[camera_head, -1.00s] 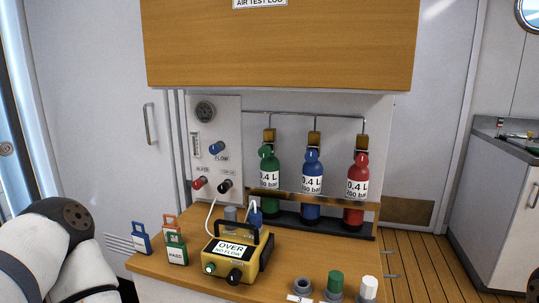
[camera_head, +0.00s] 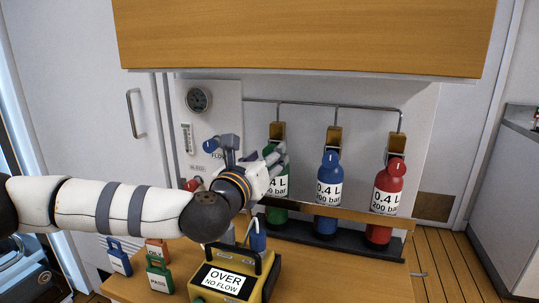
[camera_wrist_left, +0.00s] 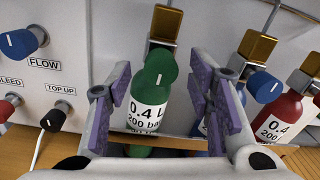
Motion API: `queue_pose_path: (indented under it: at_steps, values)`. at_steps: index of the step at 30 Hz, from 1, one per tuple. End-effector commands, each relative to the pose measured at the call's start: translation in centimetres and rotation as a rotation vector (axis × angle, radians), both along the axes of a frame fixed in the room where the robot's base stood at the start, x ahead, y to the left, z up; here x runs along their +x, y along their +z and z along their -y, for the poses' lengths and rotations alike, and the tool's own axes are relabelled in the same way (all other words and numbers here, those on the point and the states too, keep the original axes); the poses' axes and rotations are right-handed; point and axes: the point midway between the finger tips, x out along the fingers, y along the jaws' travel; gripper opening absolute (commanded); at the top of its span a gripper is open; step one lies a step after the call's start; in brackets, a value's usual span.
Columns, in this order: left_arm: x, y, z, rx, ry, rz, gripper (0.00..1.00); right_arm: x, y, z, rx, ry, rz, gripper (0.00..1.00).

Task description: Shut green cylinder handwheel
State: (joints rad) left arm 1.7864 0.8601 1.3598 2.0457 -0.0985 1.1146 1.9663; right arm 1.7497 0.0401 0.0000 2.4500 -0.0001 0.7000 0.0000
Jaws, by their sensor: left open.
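The green cylinder (camera_head: 276,212) stands at the left of the rack, its label partly covered by my left gripper (camera_head: 280,158) in the head view. In the left wrist view, the green cylinder (camera_wrist_left: 137,151) is upright between my open fingers (camera_wrist_left: 160,100). Its round green handwheel (camera_wrist_left: 160,66), with a white mark, sits on top below a brass valve block. The fingers stand on either side of it, with a visible gap, and hold nothing. My gripper mostly hides the handwheel in the head view. My right gripper is not in view.
Blue (camera_head: 327,195) and red (camera_head: 386,200) cylinders stand to the right in the rack. A panel with a gauge (camera_head: 198,100) and a blue FLOW knob (camera_wrist_left: 24,41) is at left. A yellow OVER / NO FLOW box (camera_head: 238,275) and several tags (camera_head: 158,275) occupy the bench.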

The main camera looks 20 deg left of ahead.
Motion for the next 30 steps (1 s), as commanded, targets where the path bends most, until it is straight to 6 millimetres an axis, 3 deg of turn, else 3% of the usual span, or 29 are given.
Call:
queue_pose_path:
  at_steps: [4,12,13,19,30]
  values:
    - [1.7,0.0,0.2,0.001,-0.001,0.0,0.47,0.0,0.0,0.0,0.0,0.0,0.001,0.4]
    - [2.0,0.0,0.2,0.001,-0.001,0.0,0.47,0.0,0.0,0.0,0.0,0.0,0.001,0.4]
    - [2.0,0.0,0.2,0.001,-0.001,0.0,0.45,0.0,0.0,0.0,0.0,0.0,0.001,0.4]
    - [2.0,0.0,0.2,0.001,-0.001,0.0,0.0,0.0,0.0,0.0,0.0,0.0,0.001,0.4]
    - [2.0,0.1,0.2,0.052,-0.002,0.004,0.0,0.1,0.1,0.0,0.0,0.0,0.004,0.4]
